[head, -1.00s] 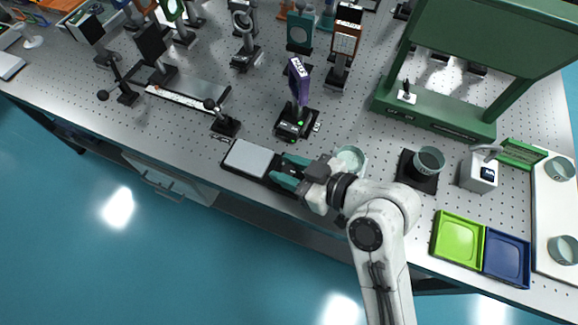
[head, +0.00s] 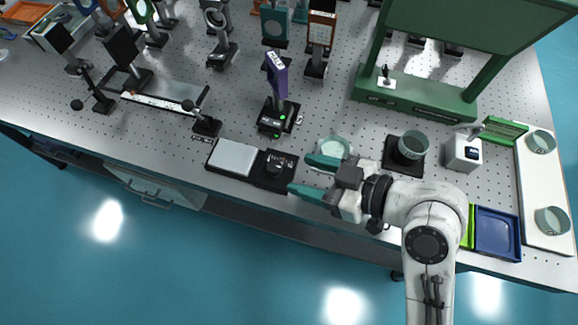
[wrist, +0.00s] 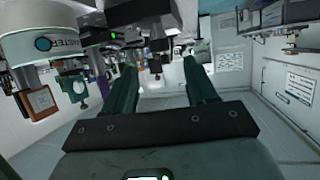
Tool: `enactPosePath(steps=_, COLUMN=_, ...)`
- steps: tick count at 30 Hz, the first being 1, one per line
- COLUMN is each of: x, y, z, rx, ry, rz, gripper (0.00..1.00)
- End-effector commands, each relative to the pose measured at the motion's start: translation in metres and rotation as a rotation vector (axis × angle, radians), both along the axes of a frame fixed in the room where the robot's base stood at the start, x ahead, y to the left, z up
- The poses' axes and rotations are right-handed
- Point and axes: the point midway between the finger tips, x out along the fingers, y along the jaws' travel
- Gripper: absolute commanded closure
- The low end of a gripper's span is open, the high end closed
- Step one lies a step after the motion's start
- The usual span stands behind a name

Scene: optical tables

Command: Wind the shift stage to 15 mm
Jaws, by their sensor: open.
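A low black stage (head: 209,166) lies at the front edge of the table, with a pale grey plate (head: 233,157) on its left part. A dark round knob (head: 273,168) with white markings around it sits on its right part. I take this to be the shift stage; its reading is too small to make out. My gripper (head: 299,173) is open and empty just right of the knob, its teal fingers spread apart and pointing left toward it. In the wrist view my two fingers (wrist: 161,85) stand apart, with dark parts above between them that I cannot identify.
A pale green round dish (head: 335,147) stands close behind my gripper. A purple-topped post (head: 277,80) stands behind the stage. Right are a cup on a black pad (head: 391,154), a white box (head: 462,152) and a blue tray (head: 497,234). The floor in front is clear.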

Motion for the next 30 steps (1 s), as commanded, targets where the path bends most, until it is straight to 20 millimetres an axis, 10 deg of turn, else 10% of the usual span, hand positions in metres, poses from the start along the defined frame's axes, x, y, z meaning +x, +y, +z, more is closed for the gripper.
enactPosePath(steps=30, x=-0.012, y=-0.02, z=0.01, rx=0.0, ry=0.0, rz=0.0, gripper=0.43)
